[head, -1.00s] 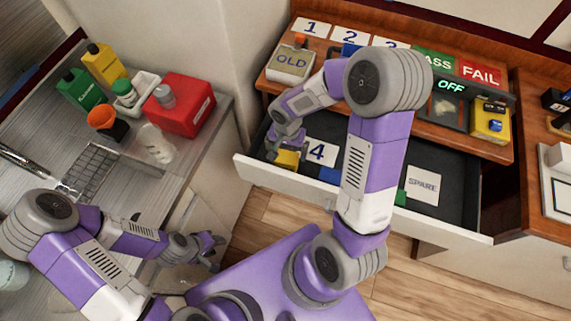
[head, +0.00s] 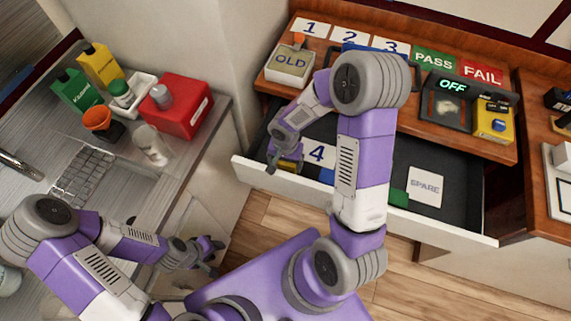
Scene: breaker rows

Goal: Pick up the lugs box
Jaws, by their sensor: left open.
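No label reading lugs is legible. In the open drawer a small yellow box (head: 289,166) sits at the left end, mostly covered by my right gripper (head: 285,164). That gripper is down at the box, with a finger at its left side; whether it is closed on it is hidden. A blue box (head: 327,176) lies beside the 4 card, partly behind my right arm. A green box (head: 398,197) lies right of that arm. My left gripper (head: 213,250) is open and empty, low beside the left bench.
The drawer (head: 450,228) also holds a 4 card (head: 318,153) and a SPARE card (head: 426,186). On the counter stand an OLD box (head: 290,64), a tester reading OFF (head: 447,103) and a yellow meter (head: 495,122). A red box (head: 182,110) and bottles crowd the left bench.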

